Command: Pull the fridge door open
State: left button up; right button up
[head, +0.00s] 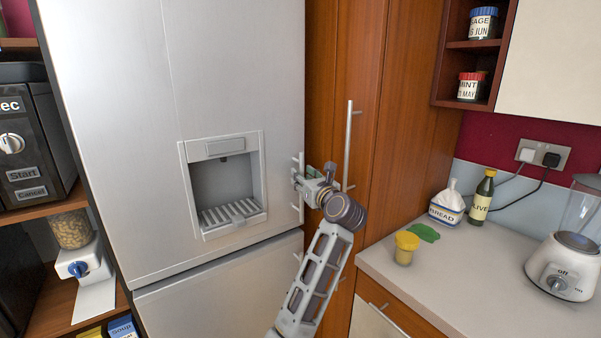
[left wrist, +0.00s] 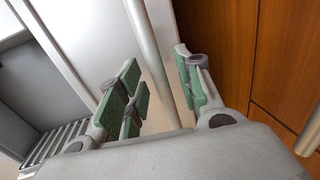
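The silver fridge door (head: 110,110) is closed, with a water dispenser (head: 225,185) set into it. Its short vertical handle (head: 301,213) is at the door's right edge. My left gripper (head: 303,178) is at this handle, its arm reaching up from below. In the left wrist view the green-padded fingers (left wrist: 157,62) are apart, with the handle bar (left wrist: 150,45) running between them. A gap shows between the bar and the left finger; contact with the right finger is not clear. My right gripper is not in view.
A tall wooden cupboard (head: 340,60) with a long vertical handle (head: 348,145) stands right beside the fridge. The counter (head: 450,275) holds a yellow cup (head: 406,248), a bottle (head: 481,197) and a blender (head: 565,265). Shelves with a black microwave (head: 30,140) are at the left.

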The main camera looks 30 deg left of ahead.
pick_arm(q)
jog(key=shift+w+a, duration=0.4)
jog(key=shift+a, duration=0.2)
jog(key=shift+c, duration=0.3)
grip_shut()
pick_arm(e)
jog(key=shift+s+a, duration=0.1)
